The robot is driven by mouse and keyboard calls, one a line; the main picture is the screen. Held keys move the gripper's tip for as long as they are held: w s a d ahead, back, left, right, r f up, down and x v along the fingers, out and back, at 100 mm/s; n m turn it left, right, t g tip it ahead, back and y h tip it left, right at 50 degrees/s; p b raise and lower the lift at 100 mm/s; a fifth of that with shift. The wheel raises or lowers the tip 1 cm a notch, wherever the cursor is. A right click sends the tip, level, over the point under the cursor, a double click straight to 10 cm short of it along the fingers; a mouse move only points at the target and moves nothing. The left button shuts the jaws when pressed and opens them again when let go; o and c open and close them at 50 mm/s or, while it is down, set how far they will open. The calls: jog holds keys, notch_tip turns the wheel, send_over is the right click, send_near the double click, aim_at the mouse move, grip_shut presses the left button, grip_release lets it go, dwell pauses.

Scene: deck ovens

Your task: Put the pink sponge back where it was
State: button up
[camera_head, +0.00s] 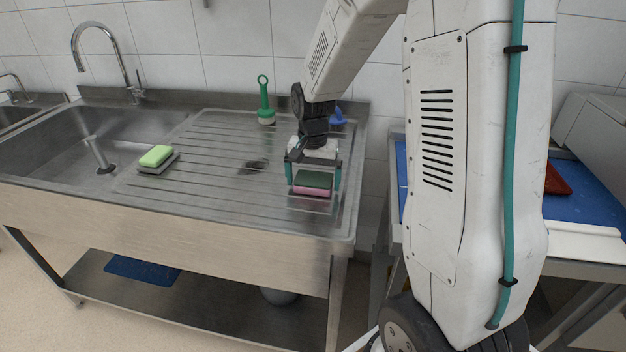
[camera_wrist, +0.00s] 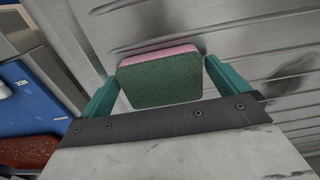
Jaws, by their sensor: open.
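The pink sponge (camera_head: 313,187) has a dark green scouring top and lies on the steel drainboard near its right end. In the wrist view the sponge (camera_wrist: 160,78) sits between the two teal fingers, its green side facing the camera and a pink edge showing at the far side. My gripper (camera_head: 313,176) is open around the sponge, one finger on each side.
A green sponge (camera_head: 156,155) lies on a grey holder (camera_head: 158,164) beside the sink basin (camera_head: 95,150). A green brush (camera_head: 265,105) and a blue item (camera_head: 337,117) stand at the back of the drainboard. A blue-topped table (camera_head: 585,205) is at the right. The middle of the drainboard is mostly clear.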

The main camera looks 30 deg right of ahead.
aim_at(313, 180)
notch_tip(313, 180, up, 12)
jog(key=f, duration=0.1)
jog(key=s+a+r+n, duration=0.1)
jog(key=s+a+n, duration=0.2)
jog(key=s, duration=0.5)
jog(key=s+a+r+n, duration=0.2)
jog(key=s+a+n, duration=0.1)
jog(key=s, duration=0.6)
jog(key=s+a+r+n+t, duration=0.1)
jog(key=s+a+r+n, duration=0.1)
jog(key=s, duration=0.7)
jog(key=shift+a+r+n, duration=0.25)
jog(key=shift+a+n, duration=0.25)
jog(key=shift+a, duration=0.65)
